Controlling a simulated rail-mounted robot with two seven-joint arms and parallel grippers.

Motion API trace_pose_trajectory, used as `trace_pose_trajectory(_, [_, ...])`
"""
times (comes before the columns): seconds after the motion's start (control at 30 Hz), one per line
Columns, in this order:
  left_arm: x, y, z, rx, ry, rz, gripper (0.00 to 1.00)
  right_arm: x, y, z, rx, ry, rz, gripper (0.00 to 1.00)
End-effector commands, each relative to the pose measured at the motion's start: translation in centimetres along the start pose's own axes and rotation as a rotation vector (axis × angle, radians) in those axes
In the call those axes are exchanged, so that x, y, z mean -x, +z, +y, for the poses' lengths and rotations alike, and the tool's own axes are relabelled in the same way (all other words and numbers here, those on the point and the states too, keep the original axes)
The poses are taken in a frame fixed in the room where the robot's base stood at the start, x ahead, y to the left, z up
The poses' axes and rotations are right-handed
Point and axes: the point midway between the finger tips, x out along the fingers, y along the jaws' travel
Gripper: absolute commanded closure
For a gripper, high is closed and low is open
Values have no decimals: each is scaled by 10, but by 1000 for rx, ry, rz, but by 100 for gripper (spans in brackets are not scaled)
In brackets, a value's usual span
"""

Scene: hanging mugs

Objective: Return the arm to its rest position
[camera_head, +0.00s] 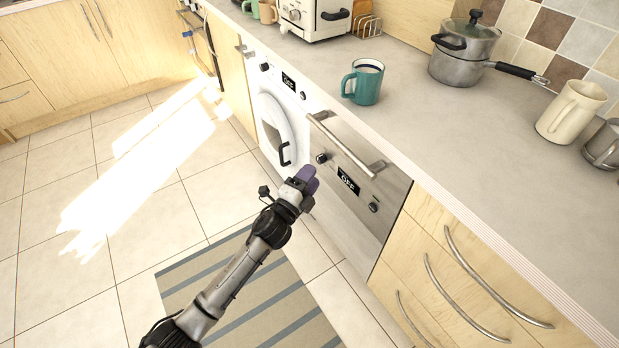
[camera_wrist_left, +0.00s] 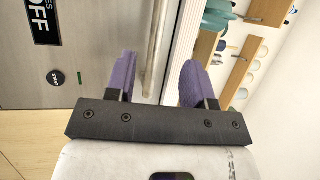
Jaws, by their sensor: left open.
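My left gripper (camera_head: 306,178) is open and empty, with purple fingertips. In the head view it hangs in front of the oven, below the counter height. In the left wrist view its fingers (camera_wrist_left: 157,80) stand apart on either side of the oven handle, which shows farther ahead between them. I cannot tell whether they touch it. A teal mug (camera_head: 364,82) stands upright on the counter near its front edge, with its handle to the left. My right gripper is in neither view.
The oven handle (camera_head: 345,143) sticks out from the oven front. A washing machine (camera_head: 280,118) is left of it. A steel pot (camera_head: 463,60) and cream jug (camera_head: 570,112) stand on the counter (camera_head: 460,125). The tiled floor (camera_head: 60,160) at left is clear.

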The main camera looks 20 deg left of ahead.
Motion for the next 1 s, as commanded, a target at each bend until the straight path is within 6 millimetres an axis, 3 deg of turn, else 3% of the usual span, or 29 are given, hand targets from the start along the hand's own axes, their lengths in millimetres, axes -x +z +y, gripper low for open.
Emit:
trace_pose_trajectory(0.43, [0,2,1,45,7,-11,52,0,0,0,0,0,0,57])
trace_pose_trajectory(0.67, [10,42,25,308,161,-317,52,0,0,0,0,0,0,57])
trace_pose_trajectory(0.83, [31,52,5,600,230,-558,52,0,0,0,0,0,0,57])
trace_pose_trajectory(1.0, [64,40,-24,862,296,-712,52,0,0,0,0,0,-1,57])
